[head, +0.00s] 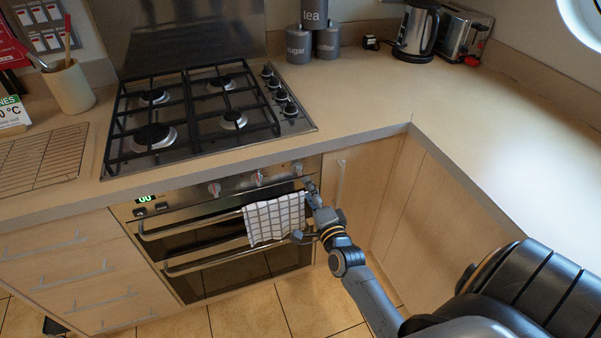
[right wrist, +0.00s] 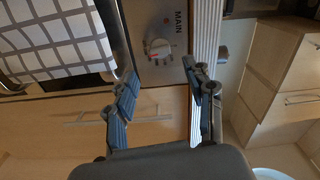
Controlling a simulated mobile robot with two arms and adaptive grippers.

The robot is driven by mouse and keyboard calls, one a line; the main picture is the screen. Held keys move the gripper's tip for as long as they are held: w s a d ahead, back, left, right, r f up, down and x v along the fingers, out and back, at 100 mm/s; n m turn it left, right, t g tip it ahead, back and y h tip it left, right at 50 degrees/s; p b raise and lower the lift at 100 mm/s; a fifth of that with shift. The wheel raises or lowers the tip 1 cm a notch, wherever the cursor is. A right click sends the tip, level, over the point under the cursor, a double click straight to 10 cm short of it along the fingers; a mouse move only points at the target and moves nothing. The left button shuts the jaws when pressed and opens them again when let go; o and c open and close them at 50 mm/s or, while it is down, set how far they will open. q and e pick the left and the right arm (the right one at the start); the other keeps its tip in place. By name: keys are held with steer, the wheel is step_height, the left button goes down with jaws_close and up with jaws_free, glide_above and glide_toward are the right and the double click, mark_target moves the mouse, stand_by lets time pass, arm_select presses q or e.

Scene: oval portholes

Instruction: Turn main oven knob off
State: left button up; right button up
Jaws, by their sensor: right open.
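The main oven knob (right wrist: 160,48) is a small white and grey dial with a red mark, under the printed word MAIN on the steel panel in the right wrist view. In the head view it is the rightmost knob (head: 297,168) on the oven front (head: 236,187). My right gripper (right wrist: 158,74) is open and empty, its two fingers pointing at the panel on either side of the knob. In the head view the right gripper (head: 310,187) is just below and right of this knob. I cannot tell whether a finger touches it. My left gripper is not in view.
A checked towel (head: 273,219) hangs on the upper oven handle (head: 190,224), close beside my right gripper. Two other knobs (head: 214,189) sit further left. The hob (head: 200,110) and worktop (head: 370,95) lie above. A cupboard door (head: 352,190) is right of the oven.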

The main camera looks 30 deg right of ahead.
mark_target(300, 172)
steer(key=x, duration=0.7)
steer(key=shift+w, duration=0.1)
jaws_close()
